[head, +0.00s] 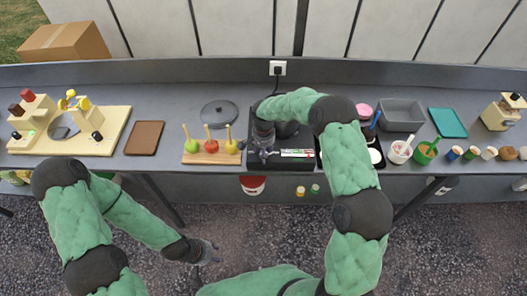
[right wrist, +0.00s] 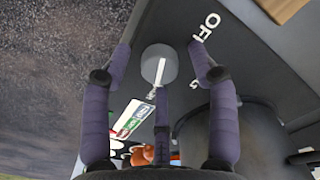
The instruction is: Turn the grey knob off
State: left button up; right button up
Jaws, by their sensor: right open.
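In the right wrist view the grey knob (right wrist: 160,65) is a round disc with a white pointer line, on a dark panel. The line runs down the picture, away from the white OFF lettering (right wrist: 206,27) at the upper right. My right gripper (right wrist: 162,68) is open, with purple-grey fingers on either side of the knob and a third below it. I cannot tell whether any finger touches it. In the head view my right gripper (head: 263,147) is at the dark appliance (head: 287,165) and hides the knob. My left gripper (head: 206,250) hangs in front of the counter; its opening is unclear.
A dark round pot (right wrist: 235,130) stands close beside the right gripper. On the counter, a wooden board (head: 212,158) with apples on sticks is to the left. A grey bin (head: 402,116) and several cups are to the right. A wall socket (head: 278,68) is behind.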

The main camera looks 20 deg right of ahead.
jog(key=c, duration=1.2)
jog(key=shift+o, duration=0.2)
